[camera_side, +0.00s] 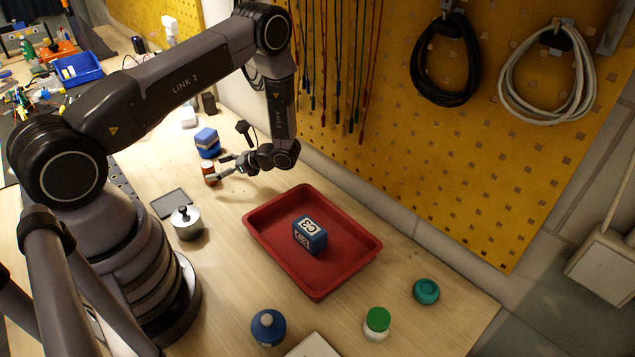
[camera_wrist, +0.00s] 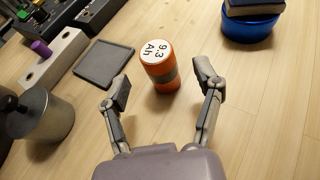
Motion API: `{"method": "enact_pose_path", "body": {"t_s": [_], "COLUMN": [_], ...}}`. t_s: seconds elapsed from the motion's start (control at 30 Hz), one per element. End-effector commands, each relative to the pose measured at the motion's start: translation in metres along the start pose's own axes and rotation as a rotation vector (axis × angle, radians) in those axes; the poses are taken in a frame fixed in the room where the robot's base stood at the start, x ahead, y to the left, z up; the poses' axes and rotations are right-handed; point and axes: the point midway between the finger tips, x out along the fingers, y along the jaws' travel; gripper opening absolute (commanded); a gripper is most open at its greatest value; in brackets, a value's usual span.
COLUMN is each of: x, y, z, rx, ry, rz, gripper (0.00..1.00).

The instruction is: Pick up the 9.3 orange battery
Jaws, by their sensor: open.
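The orange battery (camera_wrist: 160,69) stands upright on the wooden bench in the wrist view, with a grey band round its middle and a white top marked "9.3 Ah". It also shows in the side view (camera_side: 208,174), partly hidden by a finger. My gripper (camera_wrist: 166,90) is open, with one finger to the left and one to the right of the battery. The battery stands between and slightly beyond the fingertips, and no contact is visible. In the side view my gripper (camera_side: 222,166) is low over the bench beside the battery.
A blue container (camera_wrist: 250,25) with a dark blue block stands close behind right. A dark flat pad (camera_wrist: 103,64) and a metal weight (camera_wrist: 40,115) lie to the left. In the side view, a red tray (camera_side: 265,245) holds a blue C3 block (camera_side: 310,235).

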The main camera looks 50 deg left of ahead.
Motion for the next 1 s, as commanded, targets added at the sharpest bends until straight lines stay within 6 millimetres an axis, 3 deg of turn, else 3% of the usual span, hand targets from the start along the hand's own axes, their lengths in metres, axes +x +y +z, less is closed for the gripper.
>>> {"method": "enact_pose_path", "body": {"t_s": [0.2,0.47,1.0], "x": [0.030,0.033,0.033], "y": [0.000,0.000,0.000], "z": [-0.001,-0.001,-0.001], "rx": [0.000,0.000,0.000], "ry": [0.000,0.001,0.001], "rz": [0.001,-0.002,-0.002], "gripper": [0.66,0.66,0.00]}}
